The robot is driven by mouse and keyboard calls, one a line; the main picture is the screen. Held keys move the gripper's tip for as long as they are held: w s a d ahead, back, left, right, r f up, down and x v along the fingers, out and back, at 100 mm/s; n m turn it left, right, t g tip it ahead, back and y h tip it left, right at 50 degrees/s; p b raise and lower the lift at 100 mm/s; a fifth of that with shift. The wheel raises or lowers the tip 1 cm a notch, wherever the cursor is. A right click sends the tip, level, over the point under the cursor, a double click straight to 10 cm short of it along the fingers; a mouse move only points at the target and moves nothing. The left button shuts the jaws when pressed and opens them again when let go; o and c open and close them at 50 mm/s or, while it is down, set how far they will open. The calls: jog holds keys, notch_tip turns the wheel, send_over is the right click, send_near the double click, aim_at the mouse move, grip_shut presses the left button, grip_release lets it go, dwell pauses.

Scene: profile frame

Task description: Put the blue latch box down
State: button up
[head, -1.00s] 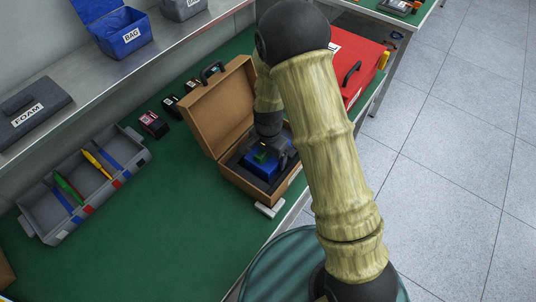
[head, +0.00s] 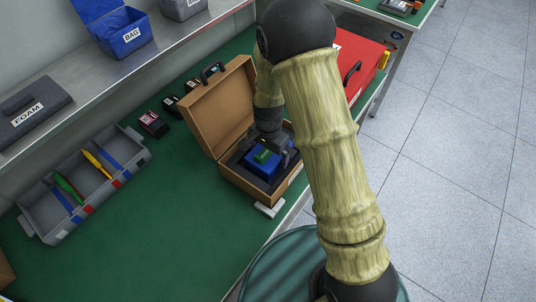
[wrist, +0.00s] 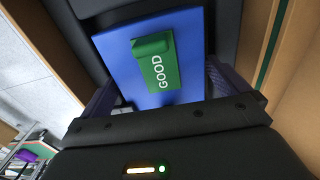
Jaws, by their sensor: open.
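The blue latch box (head: 263,163) sits inside the open brown case (head: 232,173), in its dark lining. A green latch marked GOOD lies on its top; in the wrist view the blue latch box (wrist: 192,40) fills the upper middle, with the green latch (wrist: 158,66) on it. My gripper (head: 268,146) is over the box in the head view. In the wrist view my gripper (wrist: 160,95) has its fingers apart, one on each side of the box. Whether the fingers touch the box I cannot tell. The far side of the box is partly hidden by my gripper.
A grey tray (head: 33,220) with pens and dividers lies left on the green bench (head: 150,245). Small dark packs (head: 152,124) stand behind the case. A red case (head: 352,62) is beyond my arm. Bare bench lies between tray and brown case.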

notch_tip(320, 180, up, 10)
jog(key=shift+r, duration=0.15)
dwell(0.7)
jog(key=s+d+r+n+t, duration=0.1)
jog(key=s+d+r+n, duration=0.1)
jog(key=s+d, duration=0.4)
jog(key=s+d+r+n+t, duration=0.1)
jog(key=s+d+r+n, duration=0.2)
jog(key=s+d+n, duration=0.2)
jog(key=s+d, duration=0.1)
jog(key=d, duration=0.2)
jog(key=shift+r+n+t, duration=0.3)
jog(key=shift+w+p+v, duration=0.25)
jog(key=shift+p+v, duration=0.65)
jog(key=shift+v, duration=0.25)
